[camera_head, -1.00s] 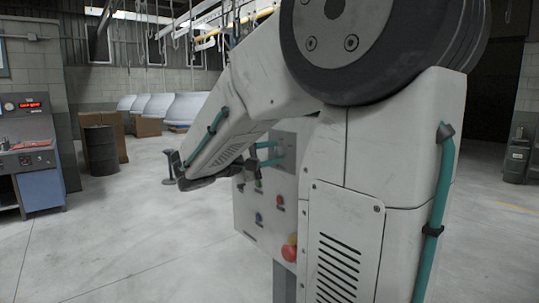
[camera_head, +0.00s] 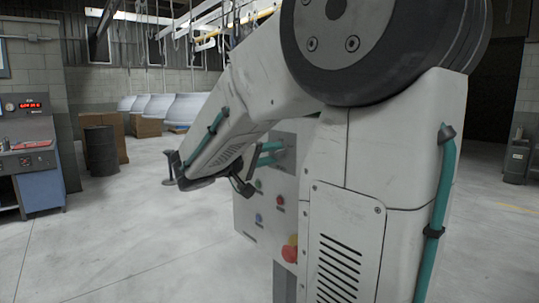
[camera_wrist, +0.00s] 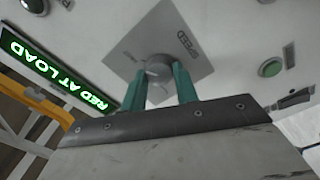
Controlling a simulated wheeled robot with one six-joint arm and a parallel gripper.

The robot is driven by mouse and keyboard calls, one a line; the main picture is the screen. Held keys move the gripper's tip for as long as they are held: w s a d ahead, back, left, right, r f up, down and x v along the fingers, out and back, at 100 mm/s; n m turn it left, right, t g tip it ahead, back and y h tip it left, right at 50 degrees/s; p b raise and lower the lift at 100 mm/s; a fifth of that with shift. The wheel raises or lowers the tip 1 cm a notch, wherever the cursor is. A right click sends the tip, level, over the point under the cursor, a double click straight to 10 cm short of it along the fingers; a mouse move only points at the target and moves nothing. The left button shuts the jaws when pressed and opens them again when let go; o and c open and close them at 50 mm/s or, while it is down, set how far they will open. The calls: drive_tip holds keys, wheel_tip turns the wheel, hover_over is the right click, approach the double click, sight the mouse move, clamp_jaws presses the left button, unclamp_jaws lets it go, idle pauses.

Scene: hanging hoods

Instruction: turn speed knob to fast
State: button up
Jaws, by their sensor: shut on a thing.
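The speed knob (camera_wrist: 158,72) is a round grey knob on a grey square plate marked SPEED (camera_wrist: 187,42), in the wrist view. The plate looks tilted in that view. My gripper (camera_wrist: 160,84) has its two teal fingers shut on the knob, one on each side. In the head view my gripper (camera_head: 268,154) reaches the upper part of the white control panel (camera_head: 245,215). My arm hides much of the panel there, and the knob's pointer setting cannot be read.
A lit green sign (camera_wrist: 58,72) is at left. Lower on the panel is a red mushroom button (camera_head: 290,249).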

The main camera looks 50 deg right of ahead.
drive_tip(key=shift+m, duration=0.4)
drive_tip(key=shift+f, duration=0.1)
drive_tip(key=o, duration=1)
drive_tip(key=shift+c, duration=0.2)
drive_tip(key=v, duration=0.8)
drive_tip(key=shift+d, duration=0.1)
